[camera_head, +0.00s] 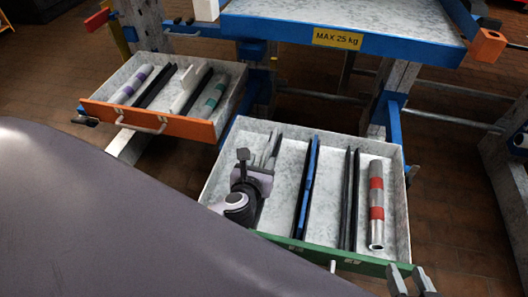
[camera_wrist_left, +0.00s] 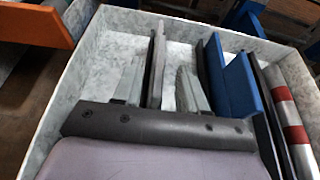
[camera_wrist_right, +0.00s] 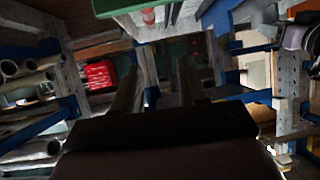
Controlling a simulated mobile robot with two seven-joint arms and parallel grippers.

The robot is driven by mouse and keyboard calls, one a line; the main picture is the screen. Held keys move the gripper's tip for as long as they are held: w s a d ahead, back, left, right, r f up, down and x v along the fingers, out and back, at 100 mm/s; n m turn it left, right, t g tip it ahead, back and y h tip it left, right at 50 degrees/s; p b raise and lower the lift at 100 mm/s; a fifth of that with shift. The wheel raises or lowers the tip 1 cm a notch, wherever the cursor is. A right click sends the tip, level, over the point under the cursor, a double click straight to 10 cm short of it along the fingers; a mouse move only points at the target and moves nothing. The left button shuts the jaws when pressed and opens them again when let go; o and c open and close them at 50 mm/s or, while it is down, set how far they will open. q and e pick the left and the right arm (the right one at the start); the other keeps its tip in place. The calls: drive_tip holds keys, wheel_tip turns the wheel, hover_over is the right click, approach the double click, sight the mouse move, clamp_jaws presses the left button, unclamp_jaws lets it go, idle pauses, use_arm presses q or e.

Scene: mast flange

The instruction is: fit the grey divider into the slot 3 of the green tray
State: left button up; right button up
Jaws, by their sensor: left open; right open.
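The green tray (camera_head: 345,258) is an open, pale marbled drawer with a green front. The grey divider (camera_wrist_left: 158,55) stands upright in its left part, beside dark rails. My left gripper (camera_head: 267,155) is inside the tray, pointing down. In the left wrist view its open fingers (camera_wrist_left: 160,72) straddle the divider, with gaps showing on both sides. The gripper partly hides the divider in the head view. An empty pair of black rails (camera_head: 349,195) lies right of the blue divider. My right gripper (camera_head: 411,281) is open and empty, near the tray's front right corner.
The blue divider (camera_head: 309,175) stands between black rails in the tray's middle. A silver cylinder with red bands (camera_head: 376,210) lies along the right side. An orange-fronted tray (camera_head: 150,118) at the left holds a white divider and banded cylinders. A blue-edged bench (camera_head: 345,42) stands behind.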

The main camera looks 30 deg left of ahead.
use_arm(q)
drive_tip(key=p+v, duration=0.1)
drive_tip(key=v, duration=0.6)
drive_tip(key=shift+s+p, duration=0.15)
drive_tip(key=shift+p, duration=0.2)
use_arm(e)
drive_tip(key=shift+s+d+f, duration=0.1)
drive_tip(key=shift+s+d, duration=0.1)
drive_tip(key=shift+d, duration=0.55)
